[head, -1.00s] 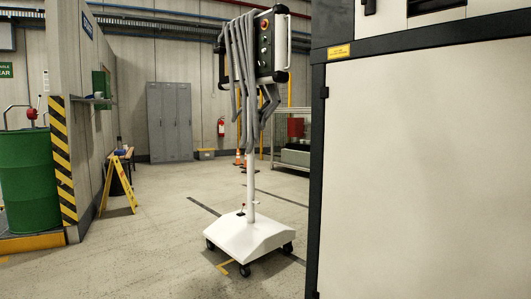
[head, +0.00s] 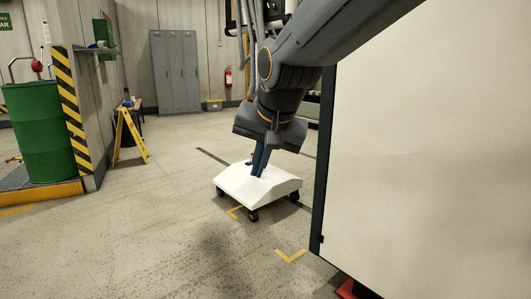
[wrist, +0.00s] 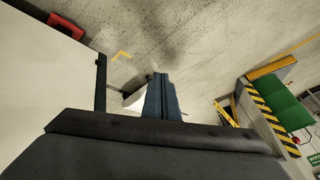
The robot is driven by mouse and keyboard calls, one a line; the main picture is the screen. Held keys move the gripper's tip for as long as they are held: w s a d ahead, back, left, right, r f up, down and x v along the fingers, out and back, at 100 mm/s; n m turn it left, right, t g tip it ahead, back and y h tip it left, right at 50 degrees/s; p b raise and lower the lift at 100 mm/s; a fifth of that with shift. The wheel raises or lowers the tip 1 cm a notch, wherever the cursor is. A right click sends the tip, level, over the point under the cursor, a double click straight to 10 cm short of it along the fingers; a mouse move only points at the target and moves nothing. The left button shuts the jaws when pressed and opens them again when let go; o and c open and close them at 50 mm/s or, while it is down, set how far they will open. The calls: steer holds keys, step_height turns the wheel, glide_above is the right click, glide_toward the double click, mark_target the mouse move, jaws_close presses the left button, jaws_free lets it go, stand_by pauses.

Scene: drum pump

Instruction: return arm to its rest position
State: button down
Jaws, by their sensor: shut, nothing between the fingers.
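A large white machine panel (head: 425,150) with a dark edge fills the right side, close to my arm. A green drum (head: 38,130), a striped post (head: 72,115) and a yellow floor sign (head: 130,135) are at the left.

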steer(key=s+f+n+g+h, duration=0.1)
steer(key=s+f+n+g, duration=0.3)
steer(key=s+f, duration=0.75)
steer(key=s+f+n+g+h, duration=0.15)
steer(key=s+f+n, duration=0.5)
steer(key=s, duration=0.75)
steer(key=d+r+m+p, duration=0.8)
steer(key=d+r+p, duration=1.2)
steer(key=r+p, duration=0.5)
steer(key=p, duration=0.4)
steer(key=shift+w+d, duration=0.2)
steer(key=shift+d, duration=0.2)
